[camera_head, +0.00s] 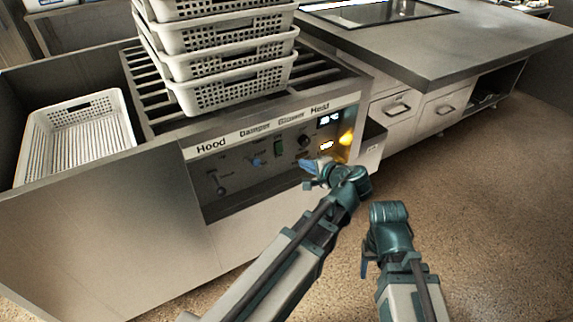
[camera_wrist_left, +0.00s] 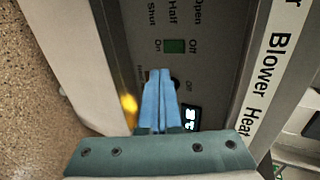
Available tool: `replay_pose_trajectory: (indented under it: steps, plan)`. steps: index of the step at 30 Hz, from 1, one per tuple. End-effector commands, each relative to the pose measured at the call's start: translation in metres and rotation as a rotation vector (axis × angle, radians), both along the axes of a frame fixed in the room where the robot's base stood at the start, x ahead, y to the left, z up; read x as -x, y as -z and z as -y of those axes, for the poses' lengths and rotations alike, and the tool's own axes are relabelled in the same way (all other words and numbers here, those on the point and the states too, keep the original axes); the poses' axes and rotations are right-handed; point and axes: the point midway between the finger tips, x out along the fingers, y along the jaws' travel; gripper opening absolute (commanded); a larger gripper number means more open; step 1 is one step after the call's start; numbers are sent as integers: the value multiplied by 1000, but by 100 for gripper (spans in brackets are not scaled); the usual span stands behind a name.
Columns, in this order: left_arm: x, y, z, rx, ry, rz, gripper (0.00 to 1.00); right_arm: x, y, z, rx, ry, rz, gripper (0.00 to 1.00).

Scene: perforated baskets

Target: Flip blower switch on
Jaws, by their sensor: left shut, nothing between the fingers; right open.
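The control panel (camera_head: 262,157) on the metal cabinet front has the words Hood, Damper, Blower and Heat along its top edge. A green rocker switch (camera_head: 279,147) sits below the Blower label. It also shows in the left wrist view (camera_wrist_left: 174,46), between Off and On markings. My left gripper (camera_head: 318,165) is in front of the panel, to the right of and slightly below the switch in the head view. Its blue fingers (camera_wrist_left: 158,75) are closed together and empty, their tips apart from the switch in the picture. My right gripper (camera_head: 388,214) is low, away from the panel; its fingers are mostly hidden.
Stacked white perforated baskets (camera_head: 229,88) stand on the slatted top. Another basket (camera_head: 120,108) lies at left. Floor (camera_head: 480,220) is clear at right.

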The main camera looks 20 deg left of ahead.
Motion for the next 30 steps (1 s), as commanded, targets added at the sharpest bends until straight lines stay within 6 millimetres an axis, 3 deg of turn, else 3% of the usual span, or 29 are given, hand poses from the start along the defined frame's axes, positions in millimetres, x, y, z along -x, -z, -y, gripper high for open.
replay_pose_trajectory:
  steps: [1, 4, 20, 30]
  plan:
    - [2, 11, 2, -11, 2, 10, 0, 0, 14, 0, 1, -1, 0, 61]
    - [3, 13, 4, -30, 3, 25, 0, 0, 20, 0, 3, -1, 1, 61]
    - [1, 13, 2, -42, 1, 36, 0, 0, 23, 1, 4, -1, 1, 61]
    - [-32, 39, -39, -42, -2, 35, 0, 0, 50, 0, 0, -6, 1, 61]
